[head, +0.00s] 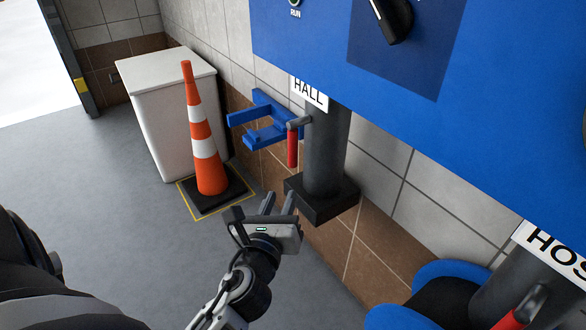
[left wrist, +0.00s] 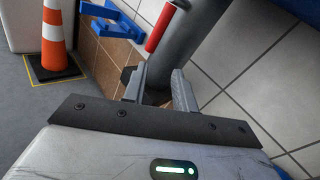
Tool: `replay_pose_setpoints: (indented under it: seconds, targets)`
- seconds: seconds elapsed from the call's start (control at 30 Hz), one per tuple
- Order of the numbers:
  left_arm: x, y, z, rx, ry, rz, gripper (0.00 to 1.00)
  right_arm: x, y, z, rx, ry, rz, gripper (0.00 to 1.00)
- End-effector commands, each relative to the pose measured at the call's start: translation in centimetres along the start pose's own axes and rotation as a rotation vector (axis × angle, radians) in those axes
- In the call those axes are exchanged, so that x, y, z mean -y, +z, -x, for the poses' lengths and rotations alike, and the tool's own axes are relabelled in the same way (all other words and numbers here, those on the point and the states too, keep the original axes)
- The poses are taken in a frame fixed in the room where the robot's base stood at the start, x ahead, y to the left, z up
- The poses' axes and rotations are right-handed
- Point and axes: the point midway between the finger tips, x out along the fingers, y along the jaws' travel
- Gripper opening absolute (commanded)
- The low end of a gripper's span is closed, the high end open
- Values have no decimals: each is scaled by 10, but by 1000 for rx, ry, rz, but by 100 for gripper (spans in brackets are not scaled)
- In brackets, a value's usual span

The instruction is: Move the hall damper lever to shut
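The hall damper lever has a red handle (head: 292,149) that hangs straight down from a grey pivot arm on the dark grey duct pipe (head: 326,160), under a white HALL sign (head: 309,92). My right gripper is not in view.
A blue bracket (head: 262,122) is beside the lever on the tiled wall. An orange cone (head: 204,150) and a white cabinet (head: 150,90) stand left. A blue panel (head: 310,40) overhangs the pipe. A second pipe with a red handle (head: 512,320) is lower right. Floor at left is clear.

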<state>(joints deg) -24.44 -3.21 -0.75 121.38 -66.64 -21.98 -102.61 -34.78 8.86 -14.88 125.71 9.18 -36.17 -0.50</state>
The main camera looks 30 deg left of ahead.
Motion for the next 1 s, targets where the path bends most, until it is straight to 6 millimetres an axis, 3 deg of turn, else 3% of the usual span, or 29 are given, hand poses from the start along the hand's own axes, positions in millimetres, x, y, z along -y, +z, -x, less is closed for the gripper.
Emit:
replay_pose_setpoints:
  seconds: [0.1,0.2,0.37,0.8,1.0]
  targets:
    - [-5,1,-6,48,21,-194,28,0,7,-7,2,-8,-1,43]
    - [-5,6,-12,61,26,-256,28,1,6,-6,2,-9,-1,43]
    - [-5,10,-35,64,27,-260,28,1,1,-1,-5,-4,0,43]
    - [-7,13,-128,62,26,-256,28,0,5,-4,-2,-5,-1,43]
    - [-8,14,-156,61,26,-256,28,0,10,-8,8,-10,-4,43]
